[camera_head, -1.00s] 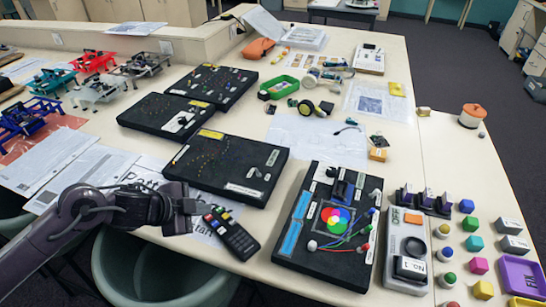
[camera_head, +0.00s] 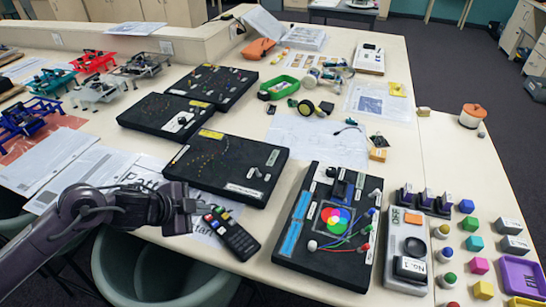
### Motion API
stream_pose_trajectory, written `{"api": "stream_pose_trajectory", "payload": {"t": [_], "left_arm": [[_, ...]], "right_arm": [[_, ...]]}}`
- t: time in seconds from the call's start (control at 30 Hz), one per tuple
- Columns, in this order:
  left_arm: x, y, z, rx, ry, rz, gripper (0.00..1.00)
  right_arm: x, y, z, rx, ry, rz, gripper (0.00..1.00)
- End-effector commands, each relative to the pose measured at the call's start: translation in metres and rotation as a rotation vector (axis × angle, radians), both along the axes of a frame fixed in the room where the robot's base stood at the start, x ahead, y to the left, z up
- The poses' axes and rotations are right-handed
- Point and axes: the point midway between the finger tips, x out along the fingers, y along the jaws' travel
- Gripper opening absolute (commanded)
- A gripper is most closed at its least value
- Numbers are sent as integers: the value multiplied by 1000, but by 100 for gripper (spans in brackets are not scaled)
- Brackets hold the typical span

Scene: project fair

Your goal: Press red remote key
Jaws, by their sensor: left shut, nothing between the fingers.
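The black remote (camera_head: 238,240) lies at the table's front edge, tilted diagonally, partly over a printed sheet. Small coloured keys sit at its upper left end, and a red key (camera_head: 208,217) shows among them. My left gripper (camera_head: 192,207) is shut and empty, with its tip just left of that end of the remote. I cannot tell whether the tip touches a key or hovers beside it. My right gripper is not in view.
A black board with a coloured-circle picture (camera_head: 318,262) lies right of the remote. Another black board (camera_head: 226,187) lies behind it. A grey switch unit (camera_head: 391,245) and several coloured blocks stand farther right.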

Motion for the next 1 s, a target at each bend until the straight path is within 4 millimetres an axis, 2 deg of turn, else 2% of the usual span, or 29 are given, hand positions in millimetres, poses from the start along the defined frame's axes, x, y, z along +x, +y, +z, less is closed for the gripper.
{"api": "stream_pose_trajectory", "payload": {"t": [1.0], "left_arm": [[0,0,-10,0,0,0,0]], "right_arm": [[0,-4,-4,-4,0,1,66]]}}
